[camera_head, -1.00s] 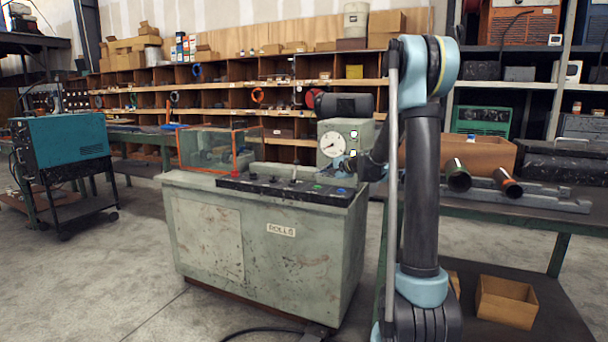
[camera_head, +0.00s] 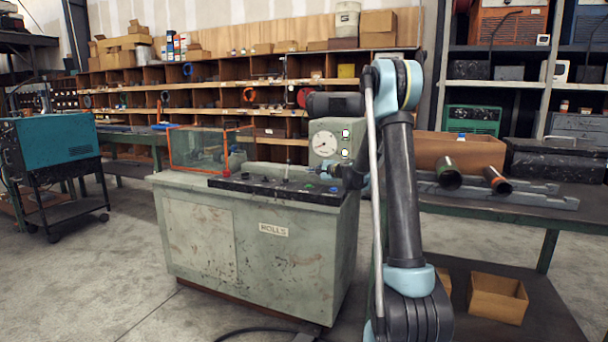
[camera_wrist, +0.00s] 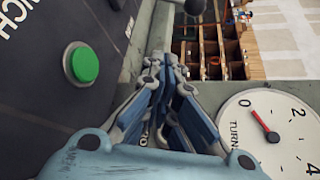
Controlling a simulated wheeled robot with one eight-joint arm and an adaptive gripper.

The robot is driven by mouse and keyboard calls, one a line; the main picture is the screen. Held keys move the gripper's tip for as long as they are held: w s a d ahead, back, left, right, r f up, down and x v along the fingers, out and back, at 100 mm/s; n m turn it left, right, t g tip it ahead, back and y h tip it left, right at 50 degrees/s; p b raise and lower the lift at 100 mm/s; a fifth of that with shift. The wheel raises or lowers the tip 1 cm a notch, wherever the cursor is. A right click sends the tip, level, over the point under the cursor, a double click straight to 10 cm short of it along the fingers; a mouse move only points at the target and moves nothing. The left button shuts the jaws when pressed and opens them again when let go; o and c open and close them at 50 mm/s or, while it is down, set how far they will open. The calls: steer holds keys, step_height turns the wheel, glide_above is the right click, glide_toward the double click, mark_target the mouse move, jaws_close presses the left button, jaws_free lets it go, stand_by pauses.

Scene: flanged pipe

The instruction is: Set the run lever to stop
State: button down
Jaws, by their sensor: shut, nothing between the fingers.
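The grey-green machine (camera_head: 265,240) marked ROLLS has a black control panel (camera_head: 260,187) on top. A lever with a black ball knob (camera_wrist: 193,6) shows at the top edge of the wrist view, beyond my fingertips. I cannot tell whether it is the run lever, nor read its setting. My gripper (camera_wrist: 168,62) is shut and empty, over the panel's right end; it also shows small in the head view (camera_head: 336,171). A green button (camera_wrist: 82,65) lies to the left of my fingers in the wrist view, with part of the word INCH beside it.
A round TURNS dial (camera_wrist: 268,130) stands close to the right of my gripper in the wrist view. A clear orange-framed guard (camera_head: 208,148) covers the machine's left end. A red button (camera_head: 226,172) is on the panel. A bench with pipes (camera_head: 448,173) stands at right.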

steer(key=x, duration=0.9)
steer(key=shift+w+a, duration=0.15)
steer(key=shift+a, duration=0.1)
steer(key=shift+s+a+r, duration=0.25)
steer(key=shift+s+r, duration=0.05)
steer(key=shift+s, duration=0.2)
steer(key=shift+s+a+r, duration=0.25)
steer(key=shift+s+a, duration=0.05)
steer(key=shift+s, duration=0.25)
steer(key=shift+s+a+r, duration=0.25)
steer(key=shift+s+r, duration=0.05)
steer(key=shift+s, duration=0.2)
